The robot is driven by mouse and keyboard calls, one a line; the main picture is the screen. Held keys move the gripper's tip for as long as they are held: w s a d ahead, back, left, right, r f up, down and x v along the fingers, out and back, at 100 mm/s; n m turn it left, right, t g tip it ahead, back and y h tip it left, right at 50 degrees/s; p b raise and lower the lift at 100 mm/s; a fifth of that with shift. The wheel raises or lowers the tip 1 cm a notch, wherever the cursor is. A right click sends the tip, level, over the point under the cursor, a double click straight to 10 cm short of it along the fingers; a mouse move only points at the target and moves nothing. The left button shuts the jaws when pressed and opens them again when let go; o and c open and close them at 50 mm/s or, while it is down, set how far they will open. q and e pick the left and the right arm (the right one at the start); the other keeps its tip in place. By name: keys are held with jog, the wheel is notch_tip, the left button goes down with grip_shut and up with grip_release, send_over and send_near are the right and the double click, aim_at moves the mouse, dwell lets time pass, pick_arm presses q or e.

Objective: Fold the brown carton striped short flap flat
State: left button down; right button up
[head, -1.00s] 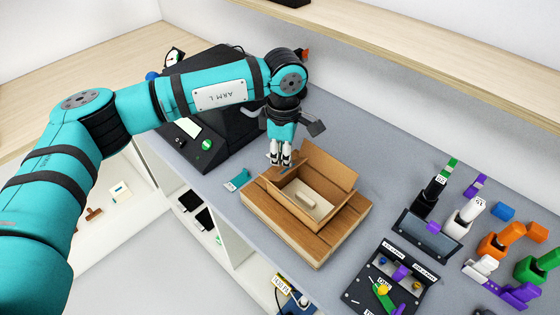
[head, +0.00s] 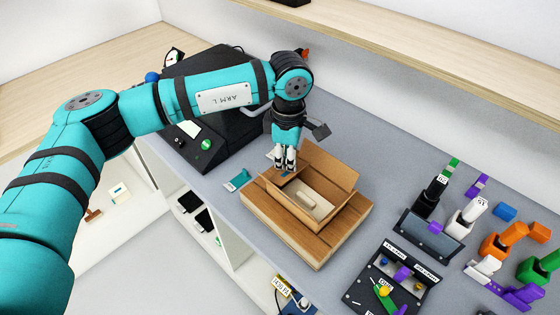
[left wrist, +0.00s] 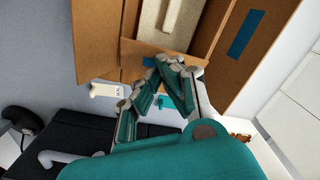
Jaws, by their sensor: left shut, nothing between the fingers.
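My left gripper (head: 285,171) is shut and empty, pointing down at the carton's left short end. The short flap (left wrist: 160,53) there, with a bit of blue stripe, lies under or against the fingertips in the left wrist view. The fingers hide part of it, so its exact angle is unclear. A long flap (left wrist: 270,30) with a blue strip shows at the right of that view. My right gripper is out of view.
A black machine (head: 212,140) stands behind left. Trays and several coloured parts fill the right side, including a dark tray (head: 365,285).

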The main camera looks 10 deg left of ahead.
pick_arm(q)
jog(key=shift+s+d+f+b, duration=0.15)
jog(key=shift+f+b, duration=0.55)
jog(key=shift+f, duration=0.15)
notch_tip(320, 180, up, 9)
jog(key=p, duration=0.3)
dwell(0.5)
dwell(0.4)
